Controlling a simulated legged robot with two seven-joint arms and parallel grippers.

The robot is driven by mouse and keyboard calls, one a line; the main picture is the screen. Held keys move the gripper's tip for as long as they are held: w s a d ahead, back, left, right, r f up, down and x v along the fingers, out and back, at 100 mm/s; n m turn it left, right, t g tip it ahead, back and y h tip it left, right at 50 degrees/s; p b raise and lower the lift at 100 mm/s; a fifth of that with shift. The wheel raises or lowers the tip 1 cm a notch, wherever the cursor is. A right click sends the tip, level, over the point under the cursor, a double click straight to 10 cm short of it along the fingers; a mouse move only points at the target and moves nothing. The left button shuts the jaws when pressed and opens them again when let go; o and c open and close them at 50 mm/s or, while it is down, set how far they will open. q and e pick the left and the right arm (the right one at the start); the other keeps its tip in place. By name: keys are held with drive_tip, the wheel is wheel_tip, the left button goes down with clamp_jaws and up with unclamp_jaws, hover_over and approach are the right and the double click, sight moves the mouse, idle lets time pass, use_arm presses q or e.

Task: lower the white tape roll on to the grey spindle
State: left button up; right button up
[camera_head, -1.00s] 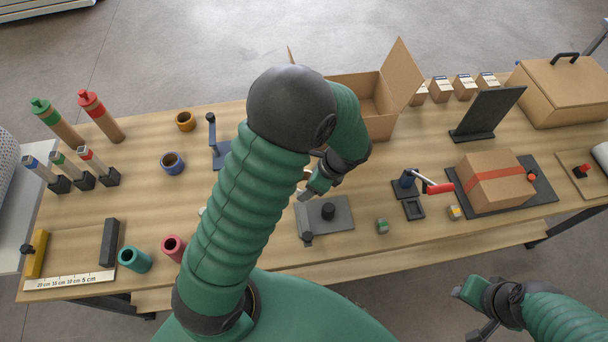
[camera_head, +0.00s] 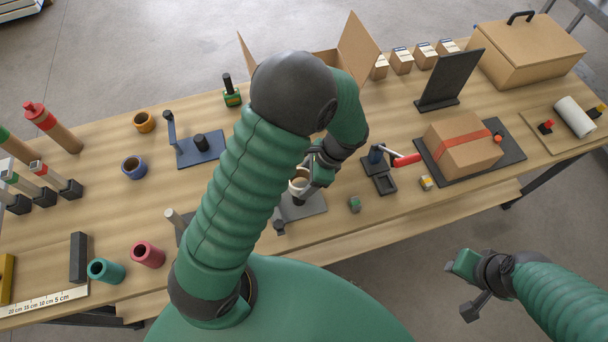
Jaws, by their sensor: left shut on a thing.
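The white tape roll (camera_head: 299,184), with a tan inner ring, is in my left gripper (camera_head: 308,178), which is shut on it. My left arm hides part of the view around it. The grey spindle's flat base (camera_head: 310,209) lies on the table just below the roll in the picture. The roll overlaps the spindle's dark post (camera_head: 298,201), and I cannot tell whether it is around the post or above it. My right gripper (camera_head: 464,284) is open and empty in front of the table, at the lower right.
A blue stand (camera_head: 200,150) with a dark post is left of my arm. A red-handled clamp (camera_head: 405,160) and a taped box (camera_head: 462,145) on a dark mat are to the right. An open carton (camera_head: 358,48) stands behind.

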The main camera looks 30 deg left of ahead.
use_arm(q)
drive_tip(key=x, duration=0.1)
drive_tip(key=b+x, duration=0.1)
drive_tip(key=x, duration=0.1)
drive_tip(key=w+b+x, duration=0.1)
drive_tip(key=x, duration=0.1)
drive_tip(key=shift+d+f, duration=0.15)
drive_tip(key=shift+d, duration=0.15)
drive_tip(key=shift+f+b, duration=0.35)
drive_tip(key=shift+b, duration=0.1)
drive_tip(key=shift+s+d+f+b, duration=0.1)
drive_tip(key=shift+d+f+b, duration=0.1)
drive_tip(key=shift+f+b, duration=0.35)
drive_tip(key=shift+d+f+b, duration=0.25)
drive_tip(key=shift+f+b, duration=0.05)
drive_tip(key=shift+f, duration=0.85)
drive_tip(key=shift+a+f, duration=0.1)
drive_tip(key=shift+a, duration=0.2)
